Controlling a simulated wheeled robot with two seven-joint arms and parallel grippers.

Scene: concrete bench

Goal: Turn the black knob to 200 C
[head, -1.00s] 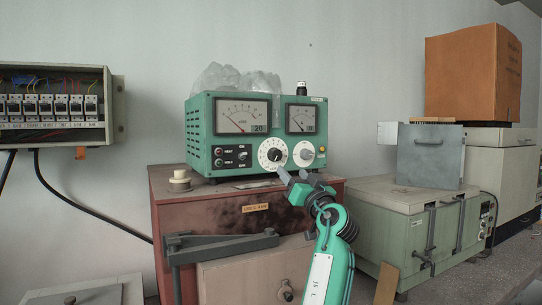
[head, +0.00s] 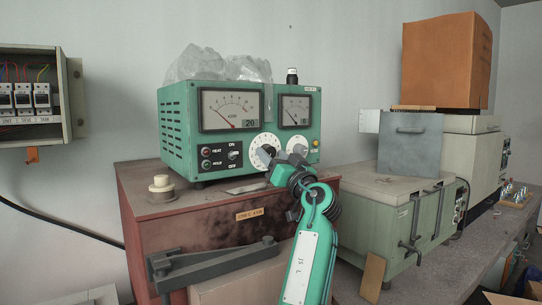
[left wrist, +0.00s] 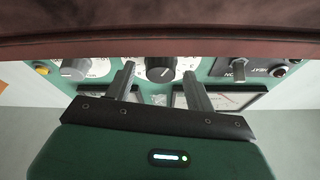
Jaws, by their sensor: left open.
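The green control unit (head: 178,130) stands on a red-brown metal box. Its front has two needle meters, a small display that seems to read 20, and two white dials. The black knob (left wrist: 160,70) sits on the larger, left-hand dial (head: 257,141). My left gripper (head: 283,157) is open at the front of this dial, partly covering it in the head view. In the left wrist view its two grey fingers stand on either side of the black knob, with gaps showing. The knob's pointer setting is too small to read. My right gripper is not in view.
A pale green chest (head: 385,215) with a metal plate stands at right. Grey clamp bars (head: 215,258) lie in front.

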